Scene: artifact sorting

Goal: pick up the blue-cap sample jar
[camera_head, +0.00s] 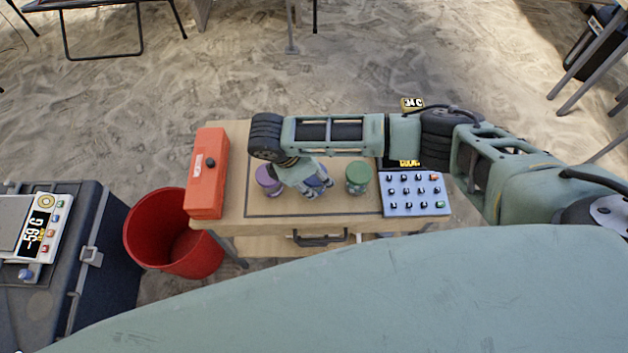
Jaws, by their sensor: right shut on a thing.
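The blue-cap sample jar (319,182) stands on the wooden table (232,168), partly hidden by my right gripper. My right gripper (310,188) reaches down from above and is shut on the blue-cap jar. I cannot tell whether the jar's base touches the table. A purple-cap jar (267,180) is close on the left of the gripper. A green-cap jar (357,177) is a little to the right, apart from it. My left gripper is not in view.
An orange box (207,175) lies along the table's left edge. A keypad device (413,194) is at the right. A red bin (140,232) stands on the sand at left, beside a dark case (98,262) bearing a scale (35,238).

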